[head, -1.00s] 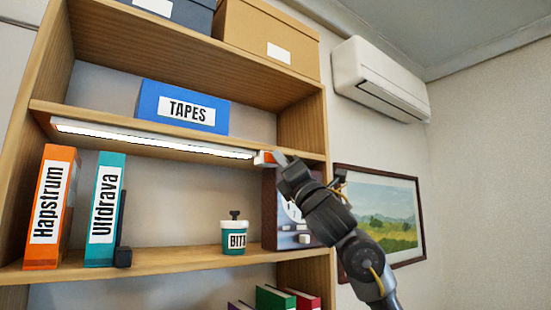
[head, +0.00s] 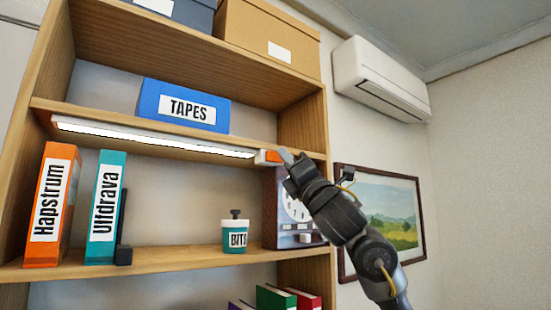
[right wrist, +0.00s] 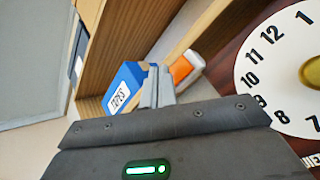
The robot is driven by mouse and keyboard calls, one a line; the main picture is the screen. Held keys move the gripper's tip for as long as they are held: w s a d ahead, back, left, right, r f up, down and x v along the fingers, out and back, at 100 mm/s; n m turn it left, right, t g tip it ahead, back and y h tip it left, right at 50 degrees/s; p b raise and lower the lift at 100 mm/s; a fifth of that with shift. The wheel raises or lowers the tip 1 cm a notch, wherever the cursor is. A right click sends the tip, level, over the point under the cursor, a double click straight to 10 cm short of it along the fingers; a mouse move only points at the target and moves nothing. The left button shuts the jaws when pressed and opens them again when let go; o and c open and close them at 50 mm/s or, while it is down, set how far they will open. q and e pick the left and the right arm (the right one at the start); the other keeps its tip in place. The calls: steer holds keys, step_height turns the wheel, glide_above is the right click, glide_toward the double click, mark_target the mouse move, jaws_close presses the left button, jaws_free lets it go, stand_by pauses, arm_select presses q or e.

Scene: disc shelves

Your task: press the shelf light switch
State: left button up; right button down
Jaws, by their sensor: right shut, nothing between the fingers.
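The shelf light (head: 150,138) is a long white lit strip under the shelf board. At its right end sits the switch, an orange rocker (head: 271,157) in a white housing. The orange rocker also shows in the right wrist view (right wrist: 181,70), just beyond my fingertips. My right gripper (head: 287,155) is shut and empty, its tips close beside the switch at its right. I cannot tell whether they touch it. In the right wrist view, the closed fingers (right wrist: 157,86) point up toward the switch. My left gripper is not in view.
A blue TAPES box (head: 185,105) stands on the board above the light. A clock (head: 292,209) stands behind my right arm on the shelf below. A BITS cup (head: 235,233), binders (head: 106,208) and a framed picture (head: 395,222) are nearby.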

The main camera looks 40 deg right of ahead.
steer(key=s, duration=0.5)
steer(key=shift+w, duration=0.1)
stand_by(0.6)
